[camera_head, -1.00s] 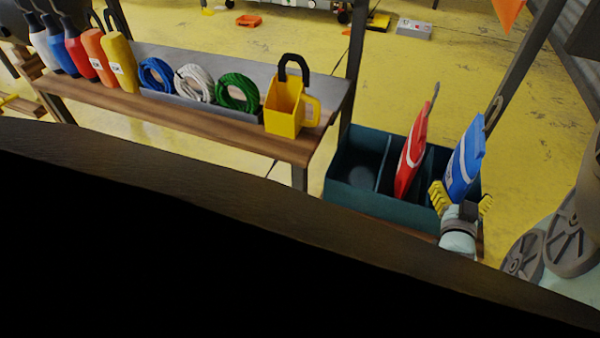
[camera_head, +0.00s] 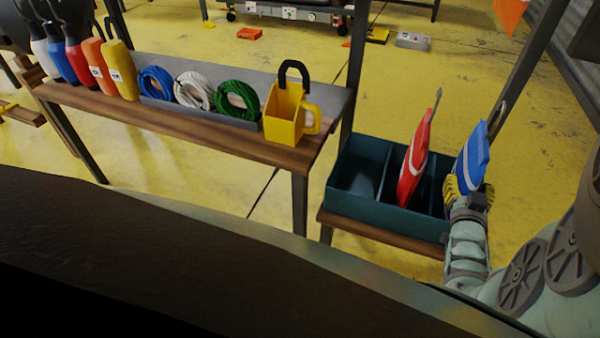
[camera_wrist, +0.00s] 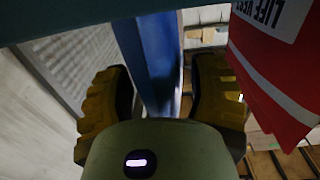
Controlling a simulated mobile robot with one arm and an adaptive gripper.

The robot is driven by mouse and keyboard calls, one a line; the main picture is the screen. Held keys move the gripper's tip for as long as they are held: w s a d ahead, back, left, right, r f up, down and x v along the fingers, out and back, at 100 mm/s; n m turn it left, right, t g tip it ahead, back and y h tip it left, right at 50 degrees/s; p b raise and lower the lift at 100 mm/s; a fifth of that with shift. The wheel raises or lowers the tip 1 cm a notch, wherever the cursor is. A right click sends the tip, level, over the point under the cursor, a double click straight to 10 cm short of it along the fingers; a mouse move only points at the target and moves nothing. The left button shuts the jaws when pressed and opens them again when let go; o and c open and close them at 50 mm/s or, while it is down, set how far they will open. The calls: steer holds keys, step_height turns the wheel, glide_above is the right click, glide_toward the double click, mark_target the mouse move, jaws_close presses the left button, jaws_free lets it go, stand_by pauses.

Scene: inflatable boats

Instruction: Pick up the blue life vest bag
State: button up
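The blue life vest bag (camera_head: 471,160) stands upright, slightly tilted, in the right compartment of a dark teal bin (camera_head: 345,200). My gripper (camera_head: 469,189) is at the bag's lower part, at the bin's front right corner. In the wrist view the bag's narrow blue edge (camera_wrist: 158,60) lies between my two yellow fingers (camera_wrist: 162,95). The fingers are apart, with small gaps beside the bag, so the gripper looks open. The bag's bottom is hidden by my gripper and the bin.
A red life vest bag (camera_head: 413,165) stands left of the blue one, close to my right finger in the wrist view (camera_wrist: 280,70). The bin's left compartment is empty. A wooden bench (camera_head: 200,125) holds bottles, rope coils and a yellow bailer (camera_head: 284,115).

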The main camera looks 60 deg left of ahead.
steer(key=c, duration=0.8)
steer(key=shift+r, duration=0.15)
